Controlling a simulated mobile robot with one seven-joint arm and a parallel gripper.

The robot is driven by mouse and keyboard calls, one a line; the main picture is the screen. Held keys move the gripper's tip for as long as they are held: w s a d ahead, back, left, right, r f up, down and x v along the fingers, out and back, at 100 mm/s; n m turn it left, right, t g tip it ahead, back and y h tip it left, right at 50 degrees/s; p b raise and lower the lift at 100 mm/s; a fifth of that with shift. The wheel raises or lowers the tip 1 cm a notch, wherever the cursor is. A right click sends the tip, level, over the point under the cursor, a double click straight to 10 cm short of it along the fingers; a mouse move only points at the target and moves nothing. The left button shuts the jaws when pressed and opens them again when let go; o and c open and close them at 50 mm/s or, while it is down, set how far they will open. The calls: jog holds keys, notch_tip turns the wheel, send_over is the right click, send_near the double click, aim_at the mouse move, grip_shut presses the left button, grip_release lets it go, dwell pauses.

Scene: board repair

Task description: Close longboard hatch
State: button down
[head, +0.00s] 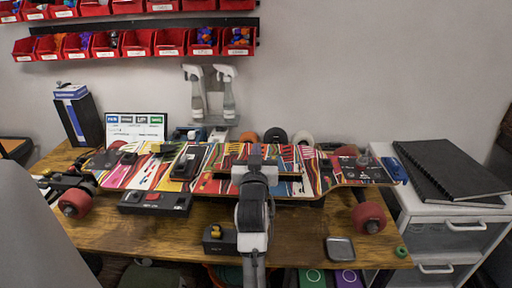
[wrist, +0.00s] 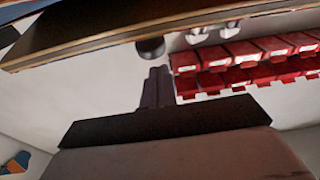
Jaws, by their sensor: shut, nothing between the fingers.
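The longboard (head: 345,180), painted in red, yellow and white, lies across the workbench with its wheels out to both sides. A dark, slot-like area (head: 290,187) shows in its middle, partly hidden behind my arm. I cannot make out for certain whether this is the hatch or how far it stands open. My gripper (head: 256,152) is over the middle of the board in the head view. In the wrist view its fingers (wrist: 156,88) are together and empty. A layered board edge (wrist: 90,38) crosses the top there, apart from the fingertips in the picture.
A black box with a red button (head: 155,202) sits at the board's front left. A small dark device (head: 220,240) and a metal tray (head: 340,248) lie on the workbench (head: 290,232). Spray bottles (head: 228,95) stand behind. A drawer cabinet (head: 450,227) with black notebooks is right.

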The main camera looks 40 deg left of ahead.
jog(key=shift+s+d+f, duration=0.1)
jog(key=shift+s+f, duration=0.05)
jog(key=shift+f, duration=0.55)
jog(key=shift+f, duration=0.15)
jog(key=f+b, duration=0.1)
jog(key=b, duration=0.1)
jog(key=f+t+b, duration=0.1)
jog(key=b, duration=0.1)
jog(key=shift+s+d+y, duration=0.2)
jog(key=shift+s+y, duration=0.05)
jog(key=shift+y, duration=0.05)
jog(key=shift+s+d+f+b, duration=0.15)
jog(key=shift+s+b, duration=0.05)
jog(key=shift+b, duration=0.3)
